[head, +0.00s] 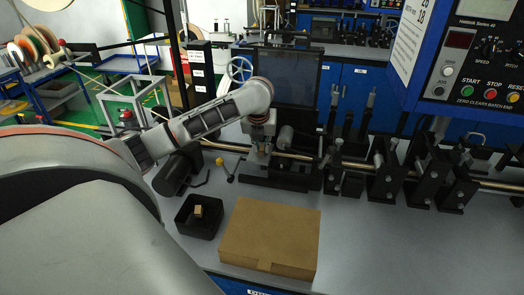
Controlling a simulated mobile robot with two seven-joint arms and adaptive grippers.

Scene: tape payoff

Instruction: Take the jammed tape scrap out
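My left arm reaches in from the left, and its gripper (260,153) points down at the left end of the black tape machine (290,182), by the roller and the shiny rod. The fingers are small and dark against the machine, so I cannot tell whether they are open or shut. I cannot make out a jammed tape scrap; the spot under the gripper is partly hidden by it. A small brown block (198,211) lies in an open black bin (187,231) on the grey table. My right gripper is not in view.
A closed cardboard box (268,240) stands at the table's front edge, right of the bin. A yellow-knobbed tool (224,168) lies left of the machine. Black roller stands (388,170) line the rod to the right. A control panel (470,60) hangs at upper right. The front right table is clear.

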